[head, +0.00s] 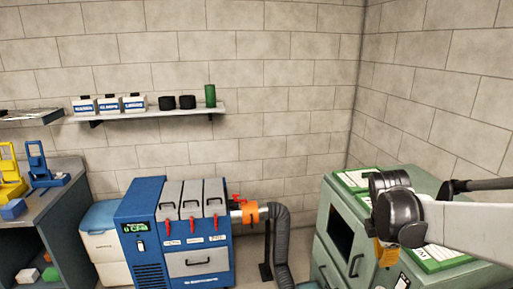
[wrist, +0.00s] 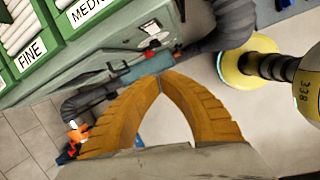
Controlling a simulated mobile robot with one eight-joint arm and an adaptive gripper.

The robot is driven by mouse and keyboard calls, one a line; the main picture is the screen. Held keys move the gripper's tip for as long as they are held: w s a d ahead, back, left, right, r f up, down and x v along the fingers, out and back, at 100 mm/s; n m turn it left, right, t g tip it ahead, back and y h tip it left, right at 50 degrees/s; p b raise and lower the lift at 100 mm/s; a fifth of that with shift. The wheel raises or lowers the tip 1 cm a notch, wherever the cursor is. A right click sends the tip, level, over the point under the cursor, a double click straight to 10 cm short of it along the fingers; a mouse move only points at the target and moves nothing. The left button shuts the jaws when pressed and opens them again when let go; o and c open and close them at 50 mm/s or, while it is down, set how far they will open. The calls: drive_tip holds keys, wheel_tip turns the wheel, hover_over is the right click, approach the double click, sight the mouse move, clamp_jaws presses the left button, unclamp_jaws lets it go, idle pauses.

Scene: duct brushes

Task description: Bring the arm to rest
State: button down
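My arm (head: 465,228) reaches in from the right edge in the head view, over the green cabinet. My gripper (head: 385,252) hangs at its end, fingers downward, in front of the cabinet's top; its tips are hard to make out there. In the wrist view my gripper (wrist: 161,76) shows two orange-brown ribbed fingers that curve inward and meet at the tips. The space between the fingers is empty, with floor showing through it. I see nothing held.
The green cabinet (head: 334,212) stands close under my arm, with green labelled bins (wrist: 55,42) on top. A blue machine (head: 150,250) with a dark hose (head: 281,235) stands left of it. A shelf (head: 150,114) and a workbench (head: 50,200) are farther left.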

drive_tip(key=s+a+f+m+t+y+b, duration=0.1)
drive_tip(key=s+a+f+m+t+b, duration=0.1)
drive_tip(key=s+a+m+b, duration=0.3)
drive_tip(key=s+a+f+m+t+y+b, duration=0.1)
drive_tip(key=s+a+f+m+t+b, duration=0.2)
drive_tip(key=s+a+m, duration=0.7)
wheel_tip(320, 180, down, 2)
drive_tip(key=a+m+b, duration=0.1)
drive_tip(key=a+b, duration=0.1)
drive_tip(key=shift+f+y+b, duration=0.25)
drive_tip(key=shift+y+b, duration=0.15)
drive_tip(key=shift+a, duration=0.1)
